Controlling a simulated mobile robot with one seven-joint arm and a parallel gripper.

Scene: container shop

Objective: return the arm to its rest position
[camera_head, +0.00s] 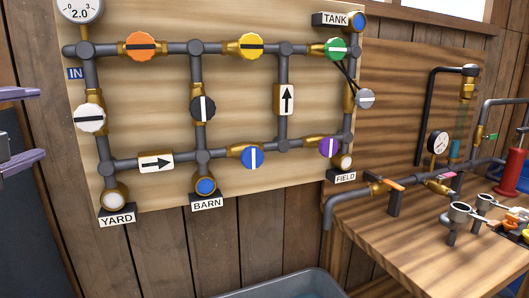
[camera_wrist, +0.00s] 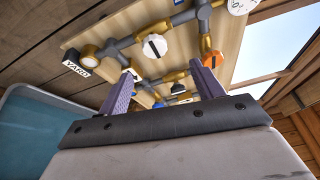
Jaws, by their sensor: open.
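My gripper (camera_head: 22,128) shows at the left edge of the head view, with its two purple fingers apart and nothing between them. In the wrist view my gripper (camera_wrist: 162,88) points up toward the pipe board, its fingers spread and empty. The pipe board (camera_head: 240,105) on the wall carries grey pipes with coloured round valve knobs. The gripper is left of the board in the head view and apart from it. The rest of my arm is outside the head view.
A wooden bench (camera_head: 400,235) with pipes, a gauge (camera_head: 438,142) and a red cylinder (camera_head: 510,170) stands at the right. A grey tub (camera_head: 285,286) is at the bottom below the board. The plank wall (camera_head: 235,245) below the board is bare.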

